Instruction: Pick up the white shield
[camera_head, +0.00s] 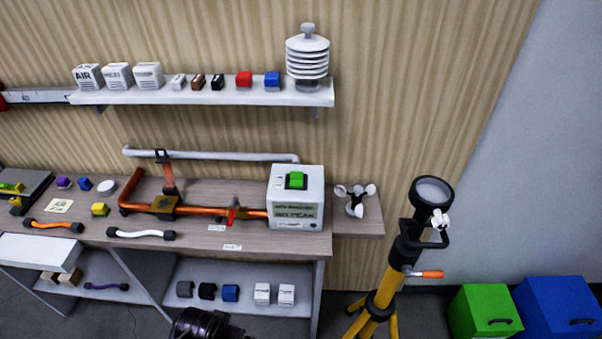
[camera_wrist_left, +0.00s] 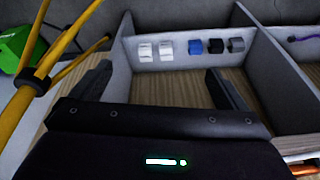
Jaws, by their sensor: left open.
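The white shield (camera_head: 308,57) is a stack of round white louvred plates with a small knob on top. It stands upright on a grey base at the right end of the wall shelf (camera_head: 200,96) in the head view. It does not show in the left wrist view. My left gripper (camera_wrist_left: 158,75) is open and empty in the left wrist view, with its two dark fingers wide apart in front of the lower bench shelf. The shield is well away from it. A dark part of my arm shows at the bottom of the head view. My right gripper is not in view.
Several small blocks (camera_head: 244,79) and white labelled boxes (camera_head: 88,77) share the wall shelf, left of the shield. Below are a workbench with orange pipes (camera_head: 180,207), a white meter box (camera_head: 296,198) and a cup anemometer (camera_head: 355,200). A yellow tripod (camera_head: 380,300) stands to the right.

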